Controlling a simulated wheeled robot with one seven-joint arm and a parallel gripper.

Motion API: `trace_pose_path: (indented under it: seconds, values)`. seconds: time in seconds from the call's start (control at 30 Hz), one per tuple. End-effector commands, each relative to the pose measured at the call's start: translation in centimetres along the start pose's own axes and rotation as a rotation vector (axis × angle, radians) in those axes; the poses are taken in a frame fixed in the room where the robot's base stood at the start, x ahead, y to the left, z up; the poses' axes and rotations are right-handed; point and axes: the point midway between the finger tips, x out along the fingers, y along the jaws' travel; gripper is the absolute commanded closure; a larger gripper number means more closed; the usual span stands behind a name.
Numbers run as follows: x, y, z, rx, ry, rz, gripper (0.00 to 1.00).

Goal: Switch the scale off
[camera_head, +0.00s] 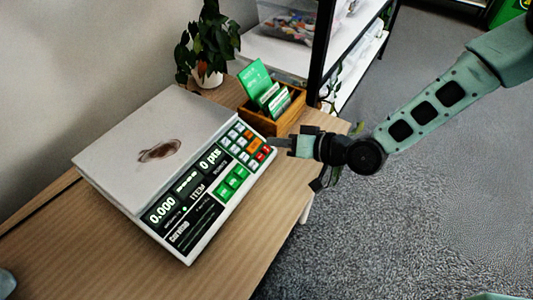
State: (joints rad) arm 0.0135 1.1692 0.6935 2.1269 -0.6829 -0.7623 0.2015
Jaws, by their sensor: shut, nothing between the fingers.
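The scale (160,118) stands on the wooden table, with a flat light platform that has a brown mark on it. Its front panel has lit displays (162,209) reading 0.000 and 0 pts, and a keypad (243,143) with white, orange, red and green keys. A red key (266,149) is at the right edge of the keypad. My gripper (272,142) is shut and empty, coming in from the right, with its tips beside the right end of the keypad. I cannot tell whether the tips touch the scale.
A wooden box (285,116) with green cards stands just behind my gripper. A potted plant (208,60) is at the back by the wall. A black-framed shelf (318,55) with bins stands behind.

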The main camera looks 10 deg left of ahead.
Motion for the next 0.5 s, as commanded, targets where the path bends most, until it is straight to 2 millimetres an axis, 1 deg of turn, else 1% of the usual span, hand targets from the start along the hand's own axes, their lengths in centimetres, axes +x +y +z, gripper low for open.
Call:
trace_pose_path:
  seconds: [0.03, 0.2, 0.5]
  values:
    - [0.44, 0.42, 0.44, 0.000, 0.000, 0.000, 1.00]
    - [0.95, 0.74, 0.68, 0.000, 0.001, 0.000, 1.00]
    - [1.01, 0.72, 0.69, 0.000, 0.000, 0.000, 1.00]
